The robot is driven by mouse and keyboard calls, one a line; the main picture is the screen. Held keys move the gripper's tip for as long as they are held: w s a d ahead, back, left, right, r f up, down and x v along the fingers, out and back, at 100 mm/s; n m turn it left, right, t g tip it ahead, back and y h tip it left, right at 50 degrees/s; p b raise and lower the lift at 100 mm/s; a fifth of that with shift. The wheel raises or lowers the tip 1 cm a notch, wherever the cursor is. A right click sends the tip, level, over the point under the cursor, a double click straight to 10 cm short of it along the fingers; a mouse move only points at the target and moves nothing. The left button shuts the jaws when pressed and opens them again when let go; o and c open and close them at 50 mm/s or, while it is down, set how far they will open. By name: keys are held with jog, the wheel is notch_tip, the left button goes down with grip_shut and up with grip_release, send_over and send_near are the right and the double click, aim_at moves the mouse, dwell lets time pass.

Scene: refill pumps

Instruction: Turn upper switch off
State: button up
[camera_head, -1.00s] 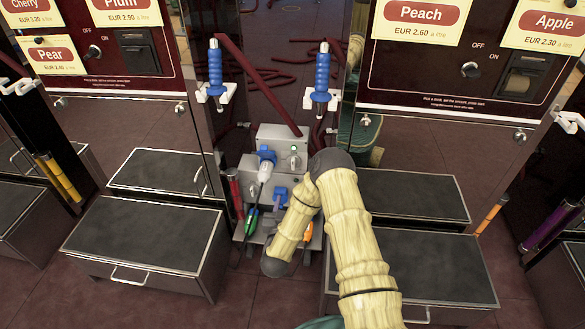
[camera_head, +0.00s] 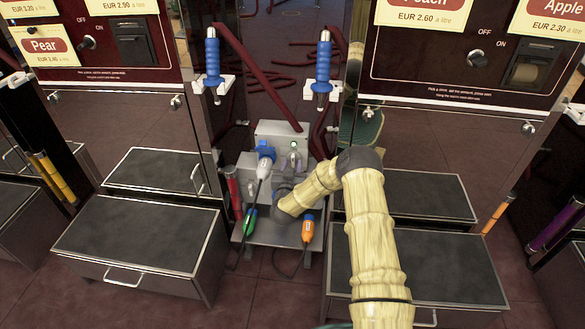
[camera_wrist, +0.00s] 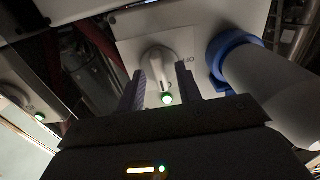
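The upper switch is a pale grey knob on the upper grey box (camera_head: 270,130), with a lit green lamp. In the wrist view the knob (camera_wrist: 158,60) is close ahead, with its green lamp (camera_wrist: 167,99) lit and OFF lettering beside it. My gripper (camera_wrist: 164,72) is open, with one dark finger on each side of the knob. I cannot tell whether the fingers touch it.
A white plug with a blue collar (camera_wrist: 228,62) is close beside the right finger. It also shows in the head view (camera_head: 265,150). Green (camera_head: 249,220) and orange (camera_head: 308,229) connectors hang below. Blue-handled nozzles (camera_head: 212,62) hang above. Black-topped steps (camera_head: 140,240) stand on both sides.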

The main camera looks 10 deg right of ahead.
jog(key=shift+w+d, duration=0.2)
jog(key=shift+w, duration=0.25)
grip_shut()
